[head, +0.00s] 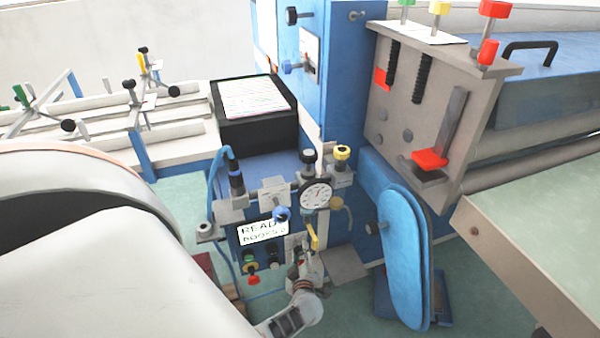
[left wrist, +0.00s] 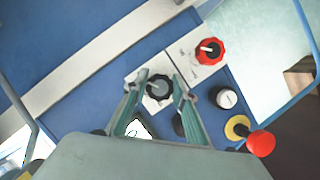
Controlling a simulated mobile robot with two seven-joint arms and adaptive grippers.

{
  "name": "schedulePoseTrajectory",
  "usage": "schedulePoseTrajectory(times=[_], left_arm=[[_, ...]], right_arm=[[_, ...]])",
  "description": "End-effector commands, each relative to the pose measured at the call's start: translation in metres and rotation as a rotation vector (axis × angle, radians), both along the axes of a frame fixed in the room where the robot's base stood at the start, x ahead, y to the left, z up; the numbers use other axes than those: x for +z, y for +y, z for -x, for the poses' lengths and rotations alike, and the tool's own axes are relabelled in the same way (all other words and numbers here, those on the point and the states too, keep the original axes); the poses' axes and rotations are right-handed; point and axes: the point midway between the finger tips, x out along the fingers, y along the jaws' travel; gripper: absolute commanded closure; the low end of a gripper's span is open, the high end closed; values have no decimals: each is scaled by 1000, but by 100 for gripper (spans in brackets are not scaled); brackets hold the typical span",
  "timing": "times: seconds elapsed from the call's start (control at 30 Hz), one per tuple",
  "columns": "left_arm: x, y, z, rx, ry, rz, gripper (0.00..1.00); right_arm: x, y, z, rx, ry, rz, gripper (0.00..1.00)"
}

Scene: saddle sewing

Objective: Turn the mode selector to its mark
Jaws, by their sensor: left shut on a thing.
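In the left wrist view, a dark round knob with a grey pointer bar (left wrist: 159,88) stands on a small white plate on the blue panel. It appears to be the mode selector. My left gripper (left wrist: 158,91) has its two greenish fingers on either side of this knob and is shut on it. In the head view my left gripper (head: 299,258) is small, at the front of the blue machine, just right of the display. The knob is hard to make out there, and its mark cannot be read in either view. My right gripper is not in view.
Near the gripper are a lit display (head: 262,232), a dial gauge (head: 317,194) and a yellow lever (head: 313,238). The wrist view shows a red knob (left wrist: 210,50), a white-topped button (left wrist: 227,98) and a red button on a yellow collar (left wrist: 260,144). A blue padded arm (head: 404,255) stands right.

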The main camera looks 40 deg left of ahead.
Motion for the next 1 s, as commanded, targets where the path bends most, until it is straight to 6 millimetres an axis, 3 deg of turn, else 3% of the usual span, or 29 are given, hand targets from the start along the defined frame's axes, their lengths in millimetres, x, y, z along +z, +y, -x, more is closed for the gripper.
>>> schedulePoseTrajectory(times=[0.23,0.27,0.3,0.73,1.0], left_arm=[[-1,1,1,1,2,-2,95],[-1,1,1,1,2,-2,66],[-1,1,1,1,2,-2,56],[1,-2,2,0,-1,1,56],[8,-21,21,1,0,1,56]], right_arm=[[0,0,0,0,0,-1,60],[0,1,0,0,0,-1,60],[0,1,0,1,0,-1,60],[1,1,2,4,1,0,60],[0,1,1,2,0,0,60]])
